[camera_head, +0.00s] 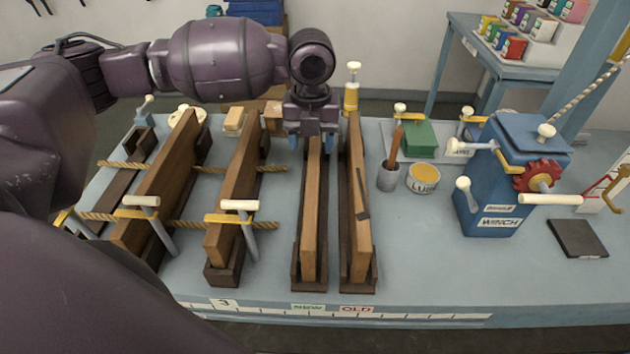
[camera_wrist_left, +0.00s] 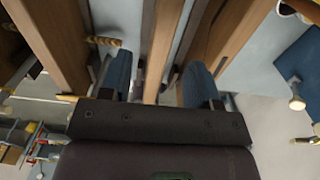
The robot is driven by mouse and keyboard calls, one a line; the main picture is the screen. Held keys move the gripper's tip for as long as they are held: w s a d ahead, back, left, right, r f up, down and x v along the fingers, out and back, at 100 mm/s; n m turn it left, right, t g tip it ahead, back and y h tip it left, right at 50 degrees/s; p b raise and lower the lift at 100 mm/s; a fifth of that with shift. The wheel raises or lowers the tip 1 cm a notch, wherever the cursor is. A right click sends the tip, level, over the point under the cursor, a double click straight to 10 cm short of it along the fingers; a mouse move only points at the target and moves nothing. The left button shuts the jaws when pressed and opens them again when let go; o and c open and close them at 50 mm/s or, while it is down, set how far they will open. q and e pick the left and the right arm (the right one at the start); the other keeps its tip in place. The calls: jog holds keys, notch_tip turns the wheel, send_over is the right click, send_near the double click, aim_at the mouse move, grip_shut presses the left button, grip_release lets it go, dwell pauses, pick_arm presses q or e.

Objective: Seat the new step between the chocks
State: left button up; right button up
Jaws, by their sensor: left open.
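The new step, a light brown board (camera_head: 309,225), stands on edge in a dark holder over the green "NEW" label. My left gripper (camera_head: 313,144) is open over its far end. In the left wrist view its two blue fingers (camera_wrist_left: 158,80) are apart, with the board (camera_wrist_left: 163,38) between them; contact cannot be told. A similar board with a dark mark, the old step (camera_head: 357,200), stands in the holder over "OLD". I cannot tell which parts are the chocks. My right gripper is out of view.
T-handled clamps (camera_head: 145,215) (camera_head: 245,220) rise by the ropes. A pot with a brush (camera_head: 388,178), an open tin (camera_head: 423,179) and a green box (camera_head: 408,138) stand to the right. The blue winch (camera_head: 495,195) is farther right. Bare bench (camera_head: 415,245) lies before it.

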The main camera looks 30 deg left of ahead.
aim_at(314, 164)
pick_arm(q)
jog(key=shift+w+d+f, duration=0.1)
jog(key=shift+w+f, duration=0.05)
jog(key=shift+f, duration=1.8)
jog(key=shift+w+f, duration=0.1)
jog(key=shift+f, duration=1.8)
jog(key=shift+r, duration=0.1)
grip_shut()
